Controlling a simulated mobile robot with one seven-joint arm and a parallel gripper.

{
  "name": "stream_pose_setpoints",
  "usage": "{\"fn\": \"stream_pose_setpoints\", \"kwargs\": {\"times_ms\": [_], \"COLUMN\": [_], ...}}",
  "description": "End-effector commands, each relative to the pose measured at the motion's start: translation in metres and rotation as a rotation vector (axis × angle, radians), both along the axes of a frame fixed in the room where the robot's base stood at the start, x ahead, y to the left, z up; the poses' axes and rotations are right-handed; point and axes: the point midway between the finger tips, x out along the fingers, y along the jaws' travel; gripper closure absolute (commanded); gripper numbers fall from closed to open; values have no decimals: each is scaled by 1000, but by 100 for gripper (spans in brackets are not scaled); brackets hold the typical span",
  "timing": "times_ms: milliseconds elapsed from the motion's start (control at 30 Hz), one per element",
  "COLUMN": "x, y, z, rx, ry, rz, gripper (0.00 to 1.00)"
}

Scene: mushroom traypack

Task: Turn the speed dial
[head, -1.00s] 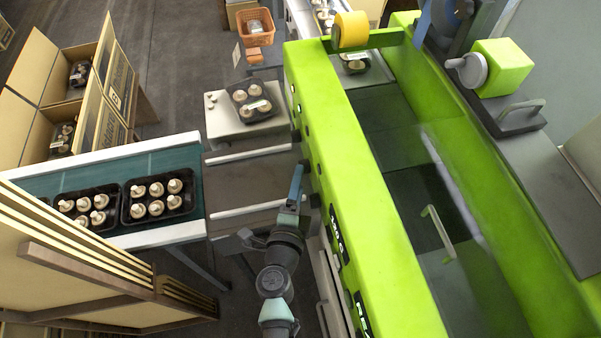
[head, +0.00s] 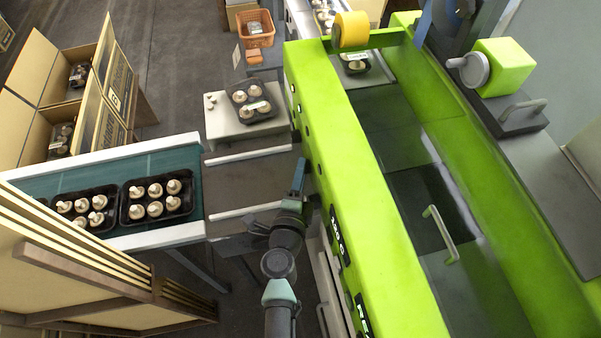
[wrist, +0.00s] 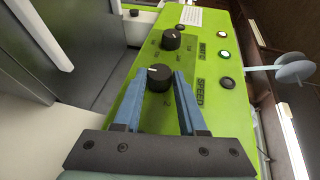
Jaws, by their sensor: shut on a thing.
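The speed dial (wrist: 159,76) is a black round knob with a white mark on the green machine panel, beside the printed word SPEED. In the wrist view my gripper (wrist: 161,82) has its two blue fingers around this knob, one on each side, shut on it. A second black knob (wrist: 171,39) sits farther along the panel. In the head view my gripper (head: 300,175) reaches the left side of the green machine (head: 360,200); the speed dial is hidden there.
Small round buttons (wrist: 223,57) line the panel. A teal conveyor (head: 90,178) with black mushroom trays (head: 130,212) stands to the left. A white stand (head: 225,130) holds another tray behind my gripper. Wooden racking (head: 80,270) is close on the left front.

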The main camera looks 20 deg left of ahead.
Motion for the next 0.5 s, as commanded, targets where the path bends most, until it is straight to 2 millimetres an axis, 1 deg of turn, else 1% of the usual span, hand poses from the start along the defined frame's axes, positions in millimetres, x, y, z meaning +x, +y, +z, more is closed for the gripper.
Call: {"fn": "stream_pose_setpoints", "kwargs": {"times_ms": [267, 500], "x": [0, -1], "y": [0, 0], "z": [-1, -8], "rx": [3, 24], "ry": [-3, -34], "rz": [0, -1], "gripper": [100, 100]}}
